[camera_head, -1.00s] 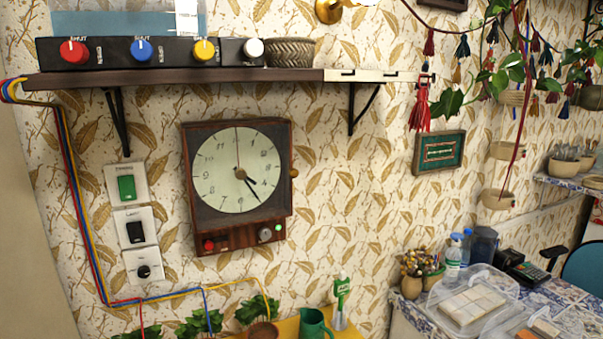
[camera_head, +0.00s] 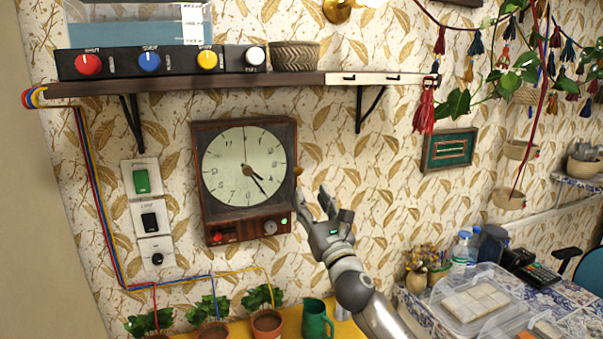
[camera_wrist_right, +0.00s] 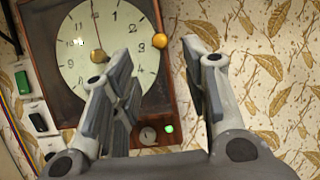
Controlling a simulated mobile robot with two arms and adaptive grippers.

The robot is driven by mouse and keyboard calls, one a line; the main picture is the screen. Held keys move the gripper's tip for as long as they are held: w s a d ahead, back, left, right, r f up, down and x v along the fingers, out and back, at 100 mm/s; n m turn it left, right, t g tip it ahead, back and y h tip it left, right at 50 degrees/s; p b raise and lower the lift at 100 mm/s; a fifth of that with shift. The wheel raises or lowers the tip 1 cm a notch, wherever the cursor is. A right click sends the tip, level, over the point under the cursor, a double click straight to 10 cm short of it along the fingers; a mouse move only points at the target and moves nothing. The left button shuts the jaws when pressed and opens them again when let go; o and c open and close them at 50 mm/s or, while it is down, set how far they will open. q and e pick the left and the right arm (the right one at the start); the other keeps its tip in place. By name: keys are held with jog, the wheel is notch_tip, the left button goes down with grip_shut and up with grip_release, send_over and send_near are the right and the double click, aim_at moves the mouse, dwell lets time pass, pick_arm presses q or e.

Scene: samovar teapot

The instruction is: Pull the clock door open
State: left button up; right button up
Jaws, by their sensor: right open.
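The wall clock (camera_head: 222,215) hangs under the shelf, in a dark wooden case with a pale round dial (camera_head: 244,168). Its door appears closed. A small brass knob (camera_head: 297,170) sits on the door's right edge; it also shows in the right wrist view (camera_wrist_right: 160,40). My right gripper (camera_head: 315,200) is open and empty, just right of the clock's lower right side, its fingers pointing up toward the knob. In the right wrist view the knob lies beyond and between the open fingers (camera_wrist_right: 160,75), apart from them. My left gripper is not in view.
A shelf (camera_head: 280,83) with a knobbed control box (camera_head: 130,66) is above the clock. Switches (camera_head: 142,181) and coloured cables are on its left. Potted plants (camera_head: 267,322) and a green jug (camera_head: 316,318) stand below. A framed picture (camera_head: 450,150) hangs to the right.

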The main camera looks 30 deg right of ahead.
aim_at(299, 173)
jog(key=p+x, duration=0.3)
jog(key=x, duration=0.6)
jog(key=shift+w+f, duration=0.1)
jog(key=shift+w, duration=0.05)
grip_shut()
